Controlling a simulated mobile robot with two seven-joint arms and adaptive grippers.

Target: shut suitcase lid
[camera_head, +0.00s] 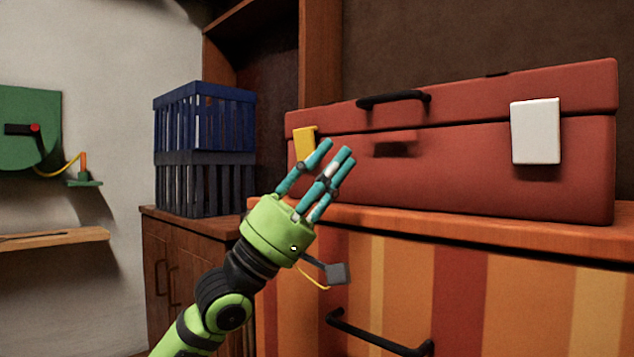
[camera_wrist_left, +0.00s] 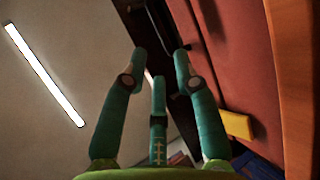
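The red suitcase (camera_head: 470,165) lies on top of an orange-striped cabinet. Its lid (camera_head: 470,97) is down on the body, with only a thin dark seam between them. A black handle (camera_head: 394,99) is on the lid's front. A yellow latch (camera_head: 305,143) is at the front left and a white latch (camera_head: 535,132) at the front right. My left gripper (camera_head: 331,161) is open and empty in front of the suitcase's left end, its fingers near the yellow latch; contact cannot be told. The left wrist view shows the fingers apart, with the yellow latch (camera_wrist_left: 236,125) beside them. My right gripper is not in view.
The striped cabinet's top (camera_head: 450,227) shows a narrow front ledge, and a black drawer handle (camera_head: 375,338) sticks out below. A wooden shelf (camera_head: 50,239) is on the left wall.

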